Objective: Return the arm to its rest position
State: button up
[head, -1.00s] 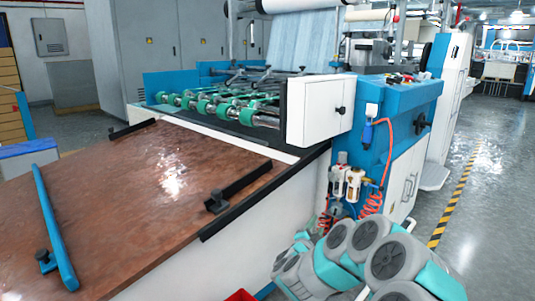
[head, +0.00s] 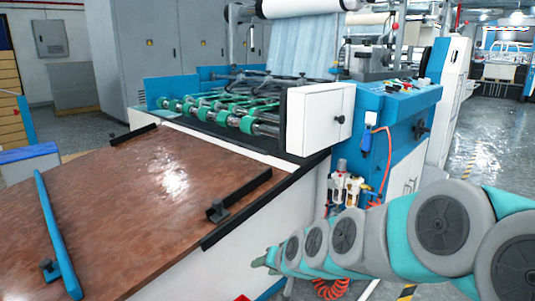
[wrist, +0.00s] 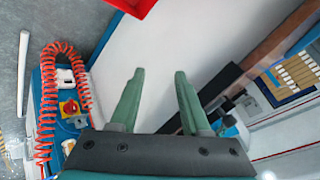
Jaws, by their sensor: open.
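My arm stretches in from the lower right of the head view, its grey and teal links running leftward. My gripper (head: 262,262) is at its left end, in front of the white side panel of the machine table (head: 232,262). In the wrist view my gripper (wrist: 160,75) shows two green fingers spread apart, with nothing between them. The white panel lies behind the fingers there.
The laminating machine (head: 395,120) stands behind my arm, with air regulators (head: 347,190) and a coiled orange hose (head: 330,288) close to it. A red object (wrist: 134,6) shows at the top of the wrist view. Open floor (head: 475,150) lies to the right.

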jog(key=s+d+g+h, duration=0.1)
jog(key=s+d+g, duration=0.2)
jog(key=s, duration=0.8)
jog(key=s+d+n+g+h+p, duration=0.1)
jog(key=s+d+g+h, duration=0.1)
jog(key=s+d, duration=0.5)
jog(key=s+d+n+g+h+p, duration=0.1)
jog(key=s+d+g, duration=0.3)
jog(key=s, duration=1.1)
jog(key=shift+s+d+h, duration=0.2)
jog(key=shift+d+h, duration=0.3)
jog(key=shift+d, duration=0.15)
